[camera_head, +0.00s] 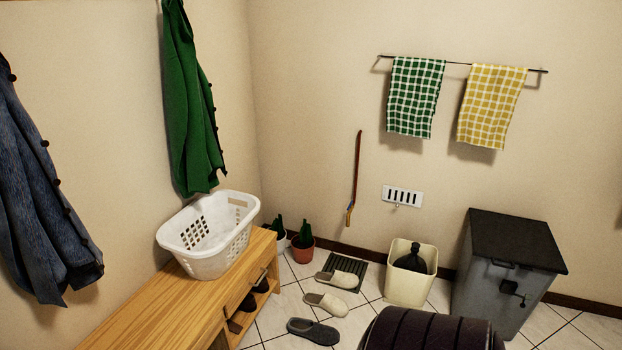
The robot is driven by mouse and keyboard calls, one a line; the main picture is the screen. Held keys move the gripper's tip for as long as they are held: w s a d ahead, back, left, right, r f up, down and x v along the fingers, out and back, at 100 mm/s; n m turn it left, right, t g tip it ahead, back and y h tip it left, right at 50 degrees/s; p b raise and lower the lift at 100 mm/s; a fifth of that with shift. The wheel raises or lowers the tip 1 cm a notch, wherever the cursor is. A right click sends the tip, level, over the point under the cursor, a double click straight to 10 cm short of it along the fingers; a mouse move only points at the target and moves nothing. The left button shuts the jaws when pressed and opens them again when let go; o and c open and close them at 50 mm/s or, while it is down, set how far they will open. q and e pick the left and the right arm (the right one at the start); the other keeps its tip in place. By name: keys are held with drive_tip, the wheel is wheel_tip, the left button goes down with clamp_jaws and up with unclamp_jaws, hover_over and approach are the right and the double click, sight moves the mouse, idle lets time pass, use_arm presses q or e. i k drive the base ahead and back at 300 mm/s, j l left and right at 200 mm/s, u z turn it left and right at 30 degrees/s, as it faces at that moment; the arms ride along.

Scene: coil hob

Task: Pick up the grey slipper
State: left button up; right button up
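The dark grey slipper (313,331) lies on the white tiled floor near the bottom middle of the head view, beside the front of the wooden bench. Two beige slippers lie behind it: one (326,303) on the tiles and one (338,279) on or at the edge of a small dark mat. Neither of my grippers is in view.
A wooden bench (150,310) with shoes in its shelf and a white basket (209,262) on top stands left. Potted cacti (302,249), a cream bin (408,290) and a grey lidded box (490,300) line the wall. A dark ribbed rounded object (430,332) blocks the bottom right.

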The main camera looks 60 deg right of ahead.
sight(319, 333)
drive_tip(key=z, duration=2)
